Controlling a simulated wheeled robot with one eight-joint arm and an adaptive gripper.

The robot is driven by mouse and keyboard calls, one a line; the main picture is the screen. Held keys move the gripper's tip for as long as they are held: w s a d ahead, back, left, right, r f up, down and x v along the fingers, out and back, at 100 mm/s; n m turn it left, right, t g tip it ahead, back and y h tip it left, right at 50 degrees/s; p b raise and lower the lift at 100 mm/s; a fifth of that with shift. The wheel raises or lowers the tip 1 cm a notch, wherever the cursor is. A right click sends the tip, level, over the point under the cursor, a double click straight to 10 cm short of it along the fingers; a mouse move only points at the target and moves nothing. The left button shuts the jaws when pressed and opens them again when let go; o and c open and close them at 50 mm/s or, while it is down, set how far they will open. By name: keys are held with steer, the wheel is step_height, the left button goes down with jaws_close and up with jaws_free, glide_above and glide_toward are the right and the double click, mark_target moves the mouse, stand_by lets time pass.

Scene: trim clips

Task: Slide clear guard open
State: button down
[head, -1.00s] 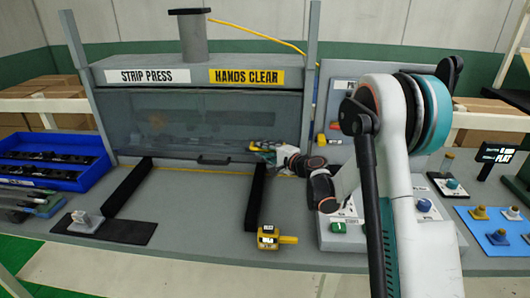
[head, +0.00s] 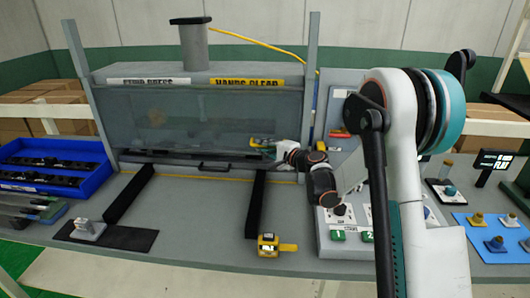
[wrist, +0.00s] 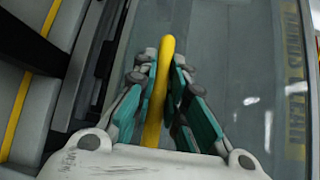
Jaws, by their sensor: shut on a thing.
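The clear guard (head: 200,118) is a grey see-through panel across the front of the strip press. Its top edge overlaps the lower part of the two press labels, and a dark gap shows under its lower edge. My gripper (head: 264,144) is at the guard's lower right. In the wrist view, its teal-padded fingers (wrist: 160,95) are shut on a yellow bar (wrist: 156,110), which stands in front of the clear panel (wrist: 235,60). The faded HANDS CLEAR label (wrist: 295,80) shows at right in that view. How the bar joins the guard is hidden.
A blue bin (head: 55,168) of dark parts is at left. Two black rails (head: 130,194) run forward on the bench. A yellow tool (head: 270,246) lies at front centre. A button box (head: 345,238) stands below my arm. Bench between the rails is clear.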

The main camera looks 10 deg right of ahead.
step_height(320, 180, up, 14)
steer(key=p, duration=0.5)
steer(key=shift+p, duration=0.4)
steer(key=c, duration=1.9)
jaws_free()
steer(key=shift+s+d, duration=0.1)
steer(key=v, duration=1.1)
steer(key=shift+s+d, duration=0.15)
steer(key=shift+s, duration=0.2)
steer(key=shift+r, duration=0.1)
